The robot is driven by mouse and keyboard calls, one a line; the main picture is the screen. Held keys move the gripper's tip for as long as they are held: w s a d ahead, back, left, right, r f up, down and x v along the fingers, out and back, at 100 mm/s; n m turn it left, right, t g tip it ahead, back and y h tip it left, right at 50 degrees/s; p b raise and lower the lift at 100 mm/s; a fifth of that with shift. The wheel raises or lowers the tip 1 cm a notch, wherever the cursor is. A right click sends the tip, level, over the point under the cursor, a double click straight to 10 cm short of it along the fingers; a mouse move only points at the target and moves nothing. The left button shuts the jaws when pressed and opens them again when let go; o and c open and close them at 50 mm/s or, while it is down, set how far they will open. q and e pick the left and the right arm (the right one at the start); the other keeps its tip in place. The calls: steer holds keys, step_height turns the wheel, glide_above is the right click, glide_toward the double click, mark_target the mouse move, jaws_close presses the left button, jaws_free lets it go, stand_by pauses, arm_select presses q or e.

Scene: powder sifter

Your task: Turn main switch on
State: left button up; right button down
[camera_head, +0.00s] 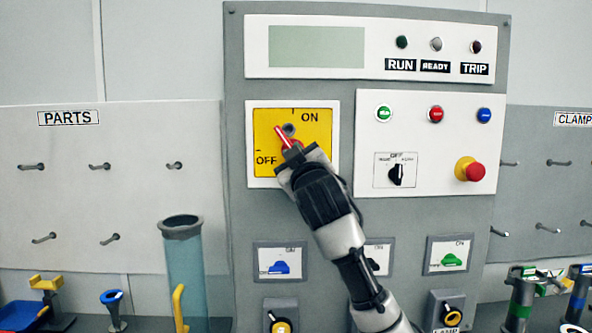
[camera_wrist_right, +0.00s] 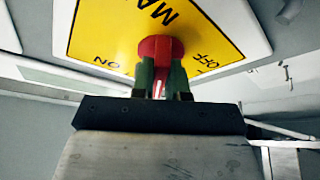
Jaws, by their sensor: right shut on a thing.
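The main switch is a red rotary handle (camera_head: 279,133) on a yellow plate (camera_head: 318,150) marked ON at upper right and OFF at lower left. The handle's visible end points up and slightly left, between the two marks. My right gripper (camera_head: 291,150) is shut on the handle and hides its lower part. In the right wrist view the two fingers (camera_wrist_right: 161,80) close on the red knob (camera_wrist_right: 160,48), with the yellow plate (camera_wrist_right: 105,35) behind. My left gripper is not in view.
Right of the switch is a white panel with green (camera_head: 384,113), red (camera_head: 436,114) and blue (camera_head: 484,115) buttons, a black selector (camera_head: 397,175) and a red emergency stop (camera_head: 475,172). A tall clear cylinder (camera_head: 186,270) stands at lower left. Pegboards flank the cabinet.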

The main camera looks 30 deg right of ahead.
steer(key=shift+w+a+f+m+g+h+b, duration=0.1)
steer(key=shift+m+g+h+b, duration=0.15)
steer(key=shift+m+h+b, duration=0.95)
steer(key=shift+a+f+m+g+h+b, duration=0.15)
steer(key=shift+m+h, duration=0.3)
steer(key=shift+m, duration=1.55)
steer(key=shift+w+d+m+g+h+b, duration=0.1)
steer(key=shift+m+g+h+b, duration=0.2)
steer(key=shift+m+h+b, duration=0.9)
steer(key=shift+m+y+p, duration=0.25)
steer(key=shift+m+p, duration=0.1)
steer(key=shift+m, duration=0.35)
steer(key=c, duration=1.4)
jaws_free()
steer(key=shift+s+r, duration=0.1)
steer(key=b+v, duration=0.4)
steer(key=v, duration=0.7)
